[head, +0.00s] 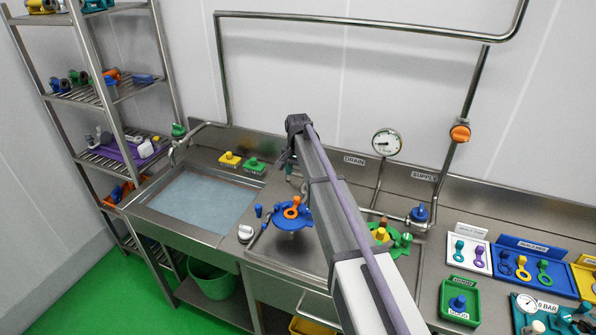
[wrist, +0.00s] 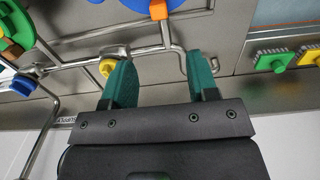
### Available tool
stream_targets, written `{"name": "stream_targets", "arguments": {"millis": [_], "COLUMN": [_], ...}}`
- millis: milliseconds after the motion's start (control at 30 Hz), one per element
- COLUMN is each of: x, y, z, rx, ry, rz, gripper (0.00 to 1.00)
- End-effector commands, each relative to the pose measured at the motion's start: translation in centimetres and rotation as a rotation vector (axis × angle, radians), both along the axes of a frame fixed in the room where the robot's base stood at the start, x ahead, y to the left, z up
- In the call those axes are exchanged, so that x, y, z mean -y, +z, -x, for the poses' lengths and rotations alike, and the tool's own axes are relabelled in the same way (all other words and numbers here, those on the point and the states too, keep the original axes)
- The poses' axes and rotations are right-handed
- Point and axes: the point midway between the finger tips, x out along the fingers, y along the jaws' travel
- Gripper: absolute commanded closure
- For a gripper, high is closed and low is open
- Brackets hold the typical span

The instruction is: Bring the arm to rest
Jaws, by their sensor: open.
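My arm reaches up across the middle of the head view, over the steel counter. My gripper (wrist: 161,78) shows in the wrist view with two green fingers apart and nothing held between them. A bent steel pipe and an orange handle (wrist: 158,9) lie beyond the fingers, apart from them as far as I can tell. In the head view the gripper end is small and mostly hidden by the arm's dark tip, near the back wall above the drain.
A blue valve piece with an orange ring (head: 292,210) and green and yellow parts (head: 391,236) stand beneath the arm. A water basin (head: 201,202) is left, small trays (head: 467,254) right. A pipe and gauge (head: 386,142) line the wall. A shelf rack (head: 110,93) stands far left.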

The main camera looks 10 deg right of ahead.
Motion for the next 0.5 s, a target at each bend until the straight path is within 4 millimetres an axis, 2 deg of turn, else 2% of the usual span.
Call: {"name": "stream_targets", "arguments": {"millis": [233, 300, 333, 367, 467, 500], "x": [0.0, 0.0, 0.0, 0.0, 0.0, 0.0], "y": [-0.1, -0.1, -0.1, -0.1, -0.9, -1.3], "z": [0.0, 0.0, 1.1, 3.3, 11.8, 15.6], "rx": [0.0, 0.0, 0.0, 0.0, 0.0, 0.0], "ry": [0.005, 0.064, 0.116, 0.17, 0.333, 0.395], "rz": [0.0, 0.0, 0.0, 0.0, 0.0, 0.0], "gripper": [0.46, 0.46, 0.46, 0.46, 0.46, 0.46]}}
